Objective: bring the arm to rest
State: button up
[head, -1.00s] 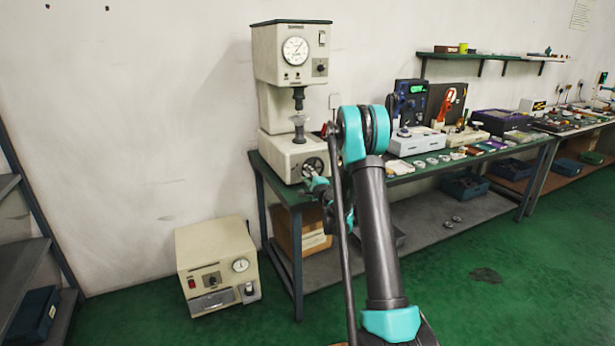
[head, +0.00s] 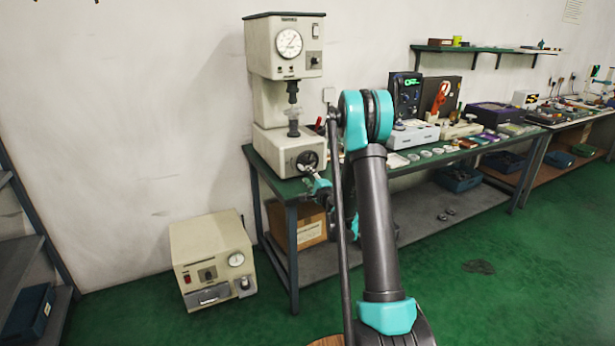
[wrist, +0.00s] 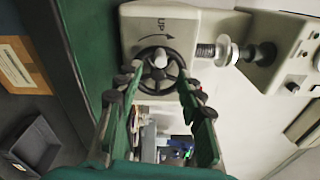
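My arm rises in the middle of the head view, with its teal elbow (head: 366,120) in front of the bench. My gripper (head: 318,183) is small in the head view, close to the handwheel side of the hardness tester (head: 283,145). In the wrist view my gripper (wrist: 160,98) has its two green fingers spread apart, with nothing seen between them. The black handwheel (wrist: 158,68) appears beyond the fingertips. I cannot tell whether the fingers touch it.
The green-topped bench (head: 272,183) carries the tester, instruments and several small rings. A cardboard box (head: 309,227) sits on its lower shelf. A cream machine (head: 212,260) stands on the floor at left. Green floor (head: 520,275) is open at right.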

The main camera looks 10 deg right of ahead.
jog(key=s+a+r+n+g+y, duration=0.15)
jog(key=s+a+n+g, duration=0.35)
jog(key=s, duration=0.5)
jog(key=s+a+r+n+g+y, duration=0.1)
jog(key=s+a+r+n+g, duration=0.15)
jog(key=s+n, duration=0.6)
jog(key=s+d+f+n+g+h, duration=0.1)
jog(key=s+d+f+g+h, duration=0.1)
jog(key=s, duration=0.8)
jog(key=s+d+f+n+g+h, duration=0.1)
jog(key=s+d+f, duration=0.3)
jog(key=s, duration=0.6)
jog(key=s+d+f+n+g+h, duration=0.1)
jog(key=s+d+f+g+h, duration=0.2)
jog(key=s, duration=0.7)
jog(key=shift+d+f+n+h, duration=0.35)
jog(key=shift+d+f+h, duration=0.1)
jog(key=shift+f, duration=0.1)
